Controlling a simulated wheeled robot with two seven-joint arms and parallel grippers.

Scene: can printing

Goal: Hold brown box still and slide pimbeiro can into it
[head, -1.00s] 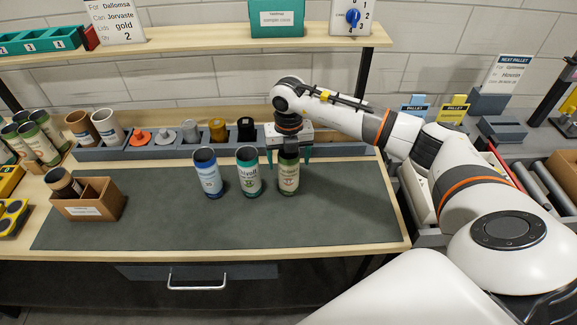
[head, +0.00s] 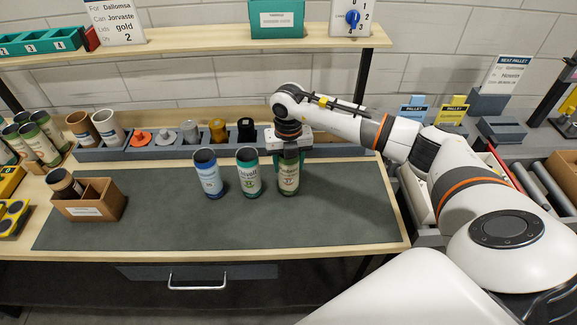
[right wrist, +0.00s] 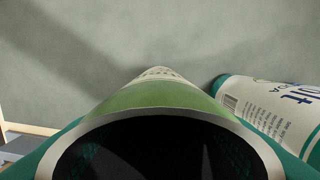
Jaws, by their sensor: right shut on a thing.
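The brown box (head: 112,208) is open-topped and divided, at the left of the dark mat. A dark-topped can (head: 62,182) leans in its left compartment. Three cans stand upright mid-mat: a blue-labelled can (head: 209,178), a teal-topped can (head: 248,175) and a green can with a cream label (head: 288,178). The green can's name is too small to read, so I cannot confirm it is the pimbeiro can. My right gripper (head: 290,157) is shut on its upper part from above. In the right wrist view the green can (right wrist: 160,97) fills the middle. My left gripper is not in view.
A grey rack (head: 170,152) of colored lids runs behind the mat. A shelf (head: 200,42) overhangs at the back. The mat (head: 150,215) is clear between the box and the blue-labelled can, and along the front.

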